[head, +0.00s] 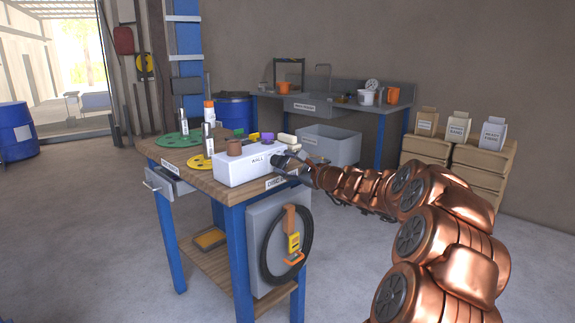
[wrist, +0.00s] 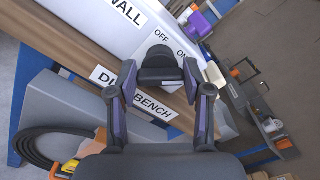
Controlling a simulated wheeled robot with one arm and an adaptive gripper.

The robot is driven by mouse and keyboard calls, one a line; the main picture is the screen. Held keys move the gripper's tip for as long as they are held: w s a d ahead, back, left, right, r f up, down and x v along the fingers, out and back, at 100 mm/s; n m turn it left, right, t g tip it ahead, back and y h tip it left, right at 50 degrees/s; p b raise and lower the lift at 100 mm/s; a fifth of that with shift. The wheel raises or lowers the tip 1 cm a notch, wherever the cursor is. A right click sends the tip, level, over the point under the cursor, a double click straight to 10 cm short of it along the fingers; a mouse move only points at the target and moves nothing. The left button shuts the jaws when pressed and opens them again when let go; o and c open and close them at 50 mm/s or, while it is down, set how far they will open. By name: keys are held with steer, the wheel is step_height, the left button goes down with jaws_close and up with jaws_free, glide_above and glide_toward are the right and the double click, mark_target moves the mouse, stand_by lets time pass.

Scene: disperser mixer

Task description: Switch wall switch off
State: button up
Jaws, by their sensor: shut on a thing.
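The wall switch is a white box labelled WALL (head: 243,169) on the corner of the workbench (head: 232,190); it also shows in the wrist view (wrist: 92,22). Its dark rotary knob (wrist: 159,57) sits on the face, with OFF printed to the upper left and ON to the right. My gripper (wrist: 159,80) has its fingers on either side of the knob's grip bar and is shut on it. In the head view my gripper (head: 285,163) reaches the box's right end and hides the knob. I cannot tell exactly where the knob points.
Green and yellow discs (head: 178,139), a brown pot (head: 234,147) and coloured blocks stand on the bench near the box. A grey panel with a coiled black hose (head: 307,246) hangs below.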

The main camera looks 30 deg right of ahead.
steer(key=shift+f+n+b, duration=0.15)
steer(key=shift+n+b, duration=0.25)
steer(key=shift+b, duration=0.2)
steer(key=n+b, duration=0.1)
steer(key=b, duration=0.1)
steer(key=shift+f+n+b, duration=0.2)
steer(key=shift+n+b, duration=0.1)
steer(key=shift+n, duration=0.1)
steer(key=n+b, duration=0.6)
steer(key=b, duration=0.1)
steer(key=shift+f, duration=0.2)
steer(key=n+b, duration=0.5)
steer(key=shift+n+b, duration=0.3)
steer(key=n+b, duration=0.3)
steer(key=shift+n, duration=0.5)
steer(key=o, duration=1.2)
steer(key=shift+r, duration=0.1)
steer(key=shift+c, duration=0.2)
